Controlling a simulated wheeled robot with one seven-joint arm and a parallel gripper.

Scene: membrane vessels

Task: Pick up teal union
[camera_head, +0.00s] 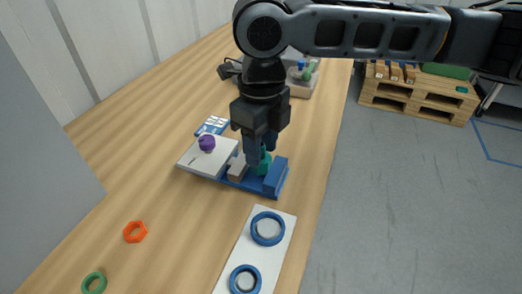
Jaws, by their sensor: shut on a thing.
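The teal union (263,164) is at the blue fixture (275,178) on the wooden bench, partly hidden behind my fingers. My gripper (258,160) points down over the fixture and is shut on the teal union. The union appears low, between or just above the fixture's blocks; I cannot tell whether it touches the base.
A white plate with a purple knob (207,143) adjoins the fixture on the left. A white board with blue rings (267,229) lies in front. An orange nut (135,232) and a green ring (94,283) lie front left. A grey bin (302,75) stands behind. A pallet (415,96) is on the floor.

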